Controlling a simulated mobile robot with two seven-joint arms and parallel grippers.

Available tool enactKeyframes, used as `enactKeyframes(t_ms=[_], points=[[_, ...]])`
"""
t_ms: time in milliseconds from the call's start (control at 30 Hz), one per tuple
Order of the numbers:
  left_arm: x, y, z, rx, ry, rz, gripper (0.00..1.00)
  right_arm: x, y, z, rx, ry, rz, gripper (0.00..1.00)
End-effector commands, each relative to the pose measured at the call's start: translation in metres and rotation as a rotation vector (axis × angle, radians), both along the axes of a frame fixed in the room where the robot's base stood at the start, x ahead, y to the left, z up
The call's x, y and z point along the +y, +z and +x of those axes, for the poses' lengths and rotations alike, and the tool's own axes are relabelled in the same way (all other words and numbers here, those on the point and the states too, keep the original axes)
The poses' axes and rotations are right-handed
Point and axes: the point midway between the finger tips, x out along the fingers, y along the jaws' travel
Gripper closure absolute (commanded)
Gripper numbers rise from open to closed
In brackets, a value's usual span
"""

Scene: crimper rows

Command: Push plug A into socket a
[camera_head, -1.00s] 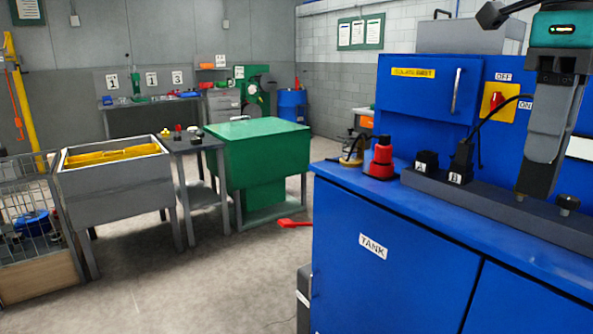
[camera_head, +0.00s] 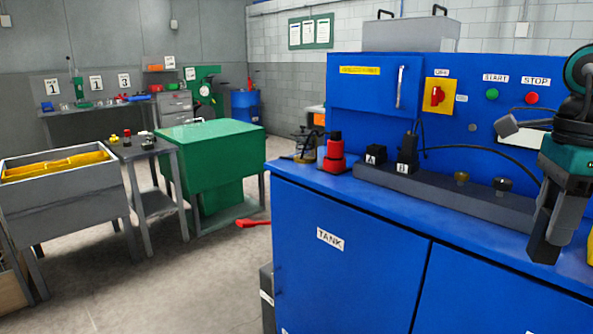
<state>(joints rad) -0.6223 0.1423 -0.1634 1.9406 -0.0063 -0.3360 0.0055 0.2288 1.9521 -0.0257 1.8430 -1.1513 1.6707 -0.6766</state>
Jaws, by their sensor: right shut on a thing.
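My right gripper (camera_head: 548,228) is at the right edge, pointing down above the blue counter, right of the grey rail (camera_head: 440,200). Its fingers are shut on a dark block (camera_head: 542,250); no letter shows on it, so I cannot tell whether it is plug A. A black cable (camera_head: 480,149) runs from near B rightward toward my gripper. No socket marked with a small a can be made out. My left gripper is not in view.
A brass knob (camera_head: 461,178) and a dark knob (camera_head: 502,186) stand on the rail. A red bottle-like object (camera_head: 335,155) is left of it. The blue panel behind carries a red switch (camera_head: 437,96) and start and stop buttons. A green cabinet (camera_head: 212,150) stands left, beyond open floor.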

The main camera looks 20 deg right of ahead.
Motion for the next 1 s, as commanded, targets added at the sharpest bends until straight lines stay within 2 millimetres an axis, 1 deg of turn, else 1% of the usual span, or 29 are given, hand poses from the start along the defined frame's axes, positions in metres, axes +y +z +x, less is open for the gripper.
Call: enactKeyframes(t_ms=[33,100,200,433,567,667,767,867,900,967,1000], points=[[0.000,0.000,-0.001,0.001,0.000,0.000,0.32,0.001,-0.015,0.001,-0.004,0.062,0.011,0.99],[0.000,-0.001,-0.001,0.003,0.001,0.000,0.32,0.002,-0.032,0.003,-0.006,0.133,0.010,0.99],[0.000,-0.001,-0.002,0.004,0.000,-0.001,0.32,0.004,-0.048,0.005,-0.007,0.209,0.008,0.99],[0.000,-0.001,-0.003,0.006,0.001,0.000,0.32,0.012,-0.073,0.011,-0.008,0.348,-0.001,0.99],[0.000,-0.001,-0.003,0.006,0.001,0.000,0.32,0.027,-0.099,0.019,-0.008,0.499,0.001,0.99],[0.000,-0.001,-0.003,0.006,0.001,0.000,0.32,0.049,-0.124,0.029,-0.010,0.680,0.002,0.99],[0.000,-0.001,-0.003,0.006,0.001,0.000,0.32,0.079,-0.147,0.042,-0.012,0.903,0.002,0.99],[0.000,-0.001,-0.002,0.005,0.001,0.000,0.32,0.116,-0.166,0.056,-0.014,1.159,-0.001,0.99],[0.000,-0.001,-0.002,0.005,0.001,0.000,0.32,0.132,-0.173,0.061,-0.014,1.268,-0.001,0.99],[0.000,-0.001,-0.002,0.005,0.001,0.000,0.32,0.156,-0.180,0.069,-0.015,1.430,-0.004,0.99],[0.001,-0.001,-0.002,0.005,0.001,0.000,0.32,0.171,-0.184,0.073,-0.014,1.536,-0.005,0.99]])
